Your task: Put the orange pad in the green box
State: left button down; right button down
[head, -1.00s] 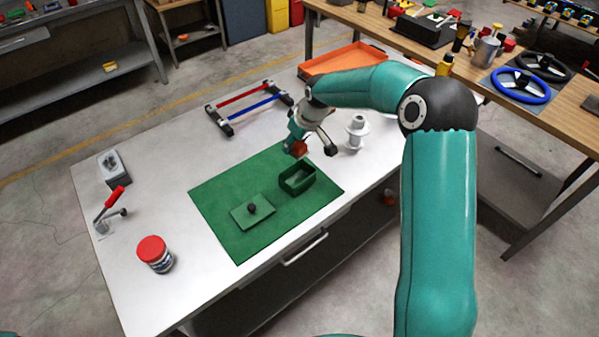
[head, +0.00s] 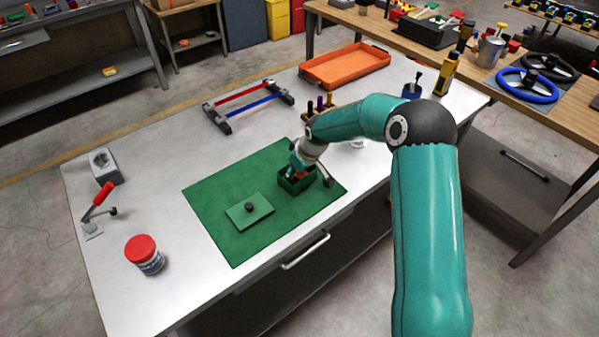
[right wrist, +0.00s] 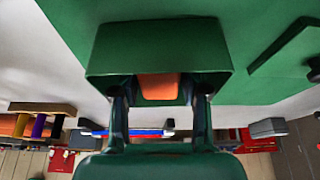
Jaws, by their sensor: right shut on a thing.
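The green box (head: 289,187) stands open on the green mat (head: 215,190), and its wall fills the upper middle of the right wrist view (right wrist: 160,45). My right gripper (head: 299,174) is at the box opening, pointing down. It is shut on the orange pad (right wrist: 159,87), which shows between its fingers in the right wrist view. The box rim hides the fingertips and part of the pad. I cannot tell whether the pad touches the box floor. My left gripper is not in view.
A green lid with a dark knob (head: 250,210) lies on the mat beside the box. A red-lidded jar (head: 145,254), a red-handled clamp (head: 100,204), a red-and-blue bar frame (head: 247,104) and an orange tray (head: 345,66) stand around the mat.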

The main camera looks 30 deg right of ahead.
jog(key=shift+r, duration=0.15)
jog(key=shift+f, duration=0.25)
jog(key=c, duration=0.9)
grip_release()
jog(key=shift+o, duration=0.2)
jog(key=shift+r, duration=0.1)
jog(key=shift+r, duration=0.2)
jog(key=shift+s+r, duration=0.1)
jog(key=shift+r, duration=0.1)
jog(key=b+v, duration=0.2)
jog(key=v, duration=0.9)
jog(key=shift+r, duration=0.2)
